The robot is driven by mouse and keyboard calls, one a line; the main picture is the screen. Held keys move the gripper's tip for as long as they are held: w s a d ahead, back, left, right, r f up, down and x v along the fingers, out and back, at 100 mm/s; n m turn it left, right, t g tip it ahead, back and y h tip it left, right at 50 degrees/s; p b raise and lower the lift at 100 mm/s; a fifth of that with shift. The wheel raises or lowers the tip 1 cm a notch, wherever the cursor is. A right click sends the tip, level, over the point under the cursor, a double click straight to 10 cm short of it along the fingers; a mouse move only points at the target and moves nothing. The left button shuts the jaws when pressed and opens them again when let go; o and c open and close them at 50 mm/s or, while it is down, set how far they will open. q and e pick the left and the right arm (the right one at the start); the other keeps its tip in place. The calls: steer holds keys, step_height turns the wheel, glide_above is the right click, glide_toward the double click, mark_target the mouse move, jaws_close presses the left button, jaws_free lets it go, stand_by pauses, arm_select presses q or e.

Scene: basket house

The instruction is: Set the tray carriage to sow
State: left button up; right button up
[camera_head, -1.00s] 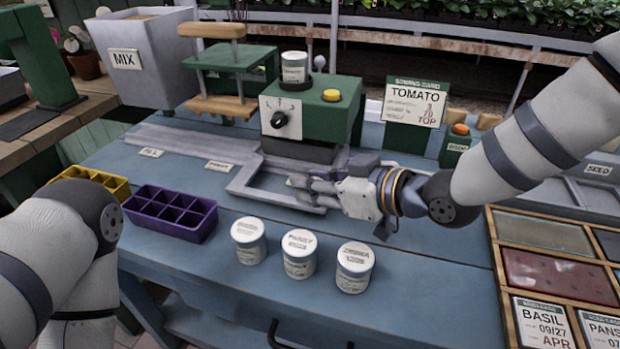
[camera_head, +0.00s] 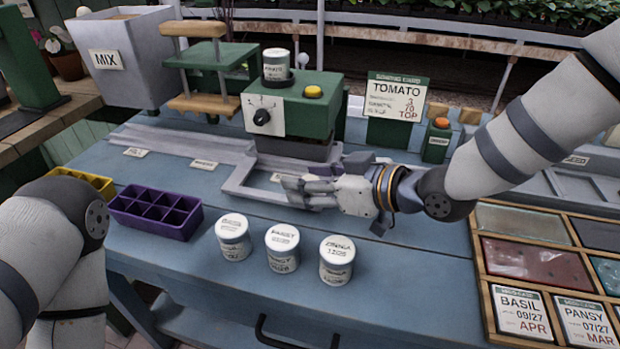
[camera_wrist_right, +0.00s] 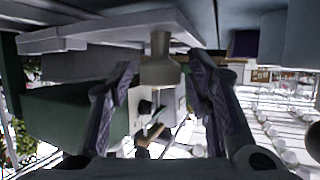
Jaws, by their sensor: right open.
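The tray carriage (camera_head: 258,196) is a flat grey open frame on a grey rail (camera_head: 185,143), in front of and partly under the green sowing machine (camera_head: 305,105). No seed tray shows in it. My right gripper (camera_head: 291,186) is over its right front part and hides that part. In the right wrist view, a short grey knob (camera_wrist_right: 160,68) stands out from a flat grey plate (camera_wrist_right: 125,30). It is between the open fingers of my right gripper (camera_wrist_right: 162,62), with gaps at both sides. My left arm shows at the lower left, but its gripper does not.
A purple tray (camera_head: 155,211) and a yellow tray (camera_head: 85,183) lie at left. Several seed tins, one of them (camera_head: 282,250), stand near the front edge. Small labels (camera_head: 204,165) line the rail. A tomato card (camera_head: 396,97) and an orange-button box (camera_head: 437,140) stand behind.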

steer(key=v, duration=1.2)
steer(key=shift+d, duration=0.1)
